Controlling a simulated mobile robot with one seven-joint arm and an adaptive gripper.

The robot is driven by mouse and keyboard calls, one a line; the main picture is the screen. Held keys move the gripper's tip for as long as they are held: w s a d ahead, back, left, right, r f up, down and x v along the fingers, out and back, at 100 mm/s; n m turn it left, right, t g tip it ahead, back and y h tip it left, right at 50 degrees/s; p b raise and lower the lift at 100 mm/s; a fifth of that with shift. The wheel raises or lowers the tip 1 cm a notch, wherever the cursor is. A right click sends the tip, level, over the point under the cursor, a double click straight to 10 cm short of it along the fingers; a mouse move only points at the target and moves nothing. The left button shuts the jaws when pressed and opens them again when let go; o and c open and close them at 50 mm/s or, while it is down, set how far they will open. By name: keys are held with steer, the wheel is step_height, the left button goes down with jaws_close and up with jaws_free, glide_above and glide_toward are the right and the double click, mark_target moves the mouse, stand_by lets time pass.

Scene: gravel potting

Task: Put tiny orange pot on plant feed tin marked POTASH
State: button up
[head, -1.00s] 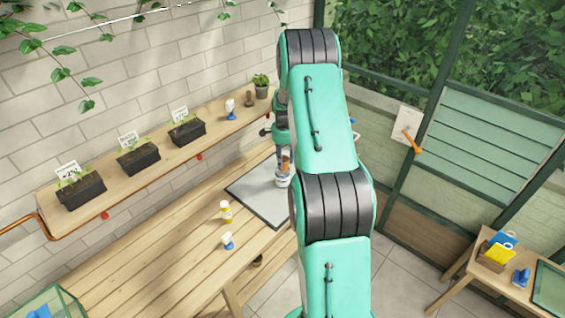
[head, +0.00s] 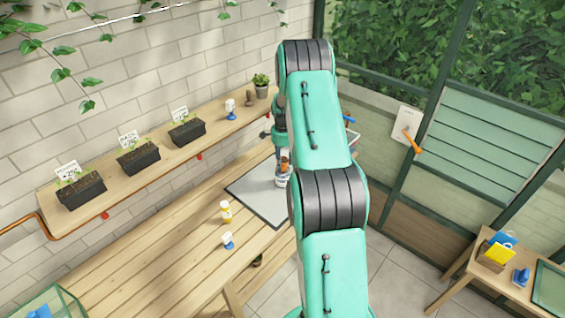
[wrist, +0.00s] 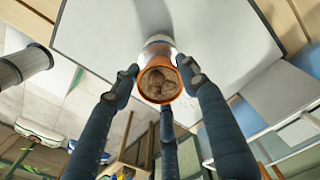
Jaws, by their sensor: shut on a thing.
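The tiny orange pot (wrist: 144,87) is between the fingers of my gripper (wrist: 159,76), which is shut on it; rounded brown lumps fill its mouth. The pot also shows as a small orange patch in the head view (head: 284,168), low under my gripper. A white tin (head: 282,182) stands on the grey mat straight below the pot, and part of it shows behind the pot in the wrist view (wrist: 158,39). The tin's marking cannot be read. Whether the pot touches the tin's top cannot be told.
The grey mat (head: 252,197) lies on the wooden bench. A yellow-labelled bottle (head: 226,211) and a blue-and-white spray bottle (head: 228,240) stand to its left. Black planters with cards (head: 138,156) line the wall shelf. The bench's left part is clear.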

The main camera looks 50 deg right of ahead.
mark_target(283, 160)
steer(key=shift+f, duration=0.25)
steer(key=shift+f, duration=0.15)
steer(key=o, duration=1.2)
step_height(283, 160, up, 12)
steer(key=shift+r, duration=0.15)
stand_by(0.4)
